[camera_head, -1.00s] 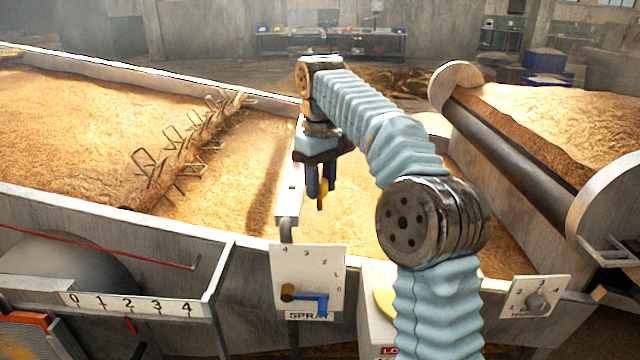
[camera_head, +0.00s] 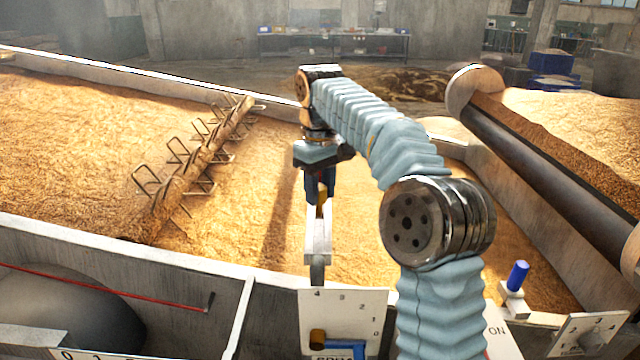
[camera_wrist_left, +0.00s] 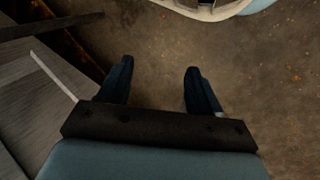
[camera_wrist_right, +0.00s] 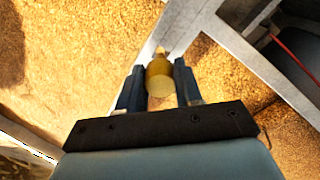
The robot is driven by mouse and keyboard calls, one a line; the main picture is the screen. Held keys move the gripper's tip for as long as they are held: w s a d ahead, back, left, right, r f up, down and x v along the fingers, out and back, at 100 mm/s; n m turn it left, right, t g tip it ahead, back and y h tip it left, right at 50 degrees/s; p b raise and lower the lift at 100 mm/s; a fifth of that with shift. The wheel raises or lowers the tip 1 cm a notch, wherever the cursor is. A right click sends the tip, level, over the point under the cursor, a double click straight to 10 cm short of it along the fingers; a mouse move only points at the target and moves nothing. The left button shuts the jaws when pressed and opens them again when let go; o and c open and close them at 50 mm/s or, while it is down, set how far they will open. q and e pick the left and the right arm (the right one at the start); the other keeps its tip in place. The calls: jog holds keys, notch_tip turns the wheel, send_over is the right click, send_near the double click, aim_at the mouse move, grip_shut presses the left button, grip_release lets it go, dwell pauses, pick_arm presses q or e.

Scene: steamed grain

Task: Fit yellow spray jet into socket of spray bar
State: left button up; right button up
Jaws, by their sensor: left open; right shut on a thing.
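The yellow spray jet (camera_wrist_right: 159,78) is held between the two fingers of my right gripper (camera_wrist_right: 160,85). It also shows as a small yellow piece below the right gripper (camera_head: 319,190) in the head view. In the right wrist view the bar (camera_wrist_right: 180,40) runs past the jet's far end. The socket itself cannot be made out, nor whether the jet touches it. My left gripper (camera_wrist_left: 157,90) is open and empty over bare floor.
Grain fills the bed, with a rake-like turner (camera_head: 200,160) at left and a dark roller (camera_head: 540,175) at right. A blue-handled lever (camera_head: 516,280) stands front right.

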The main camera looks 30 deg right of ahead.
aim_at(320, 202)
jog(key=shift+f, duration=1.55)
jog(key=o, duration=1.1)
notch_tip(320, 202, up, 7)
jog(key=shift+f, duration=0.1)
jog(key=shift+r, duration=0.3)
jog(key=shift+s, duration=0.1)
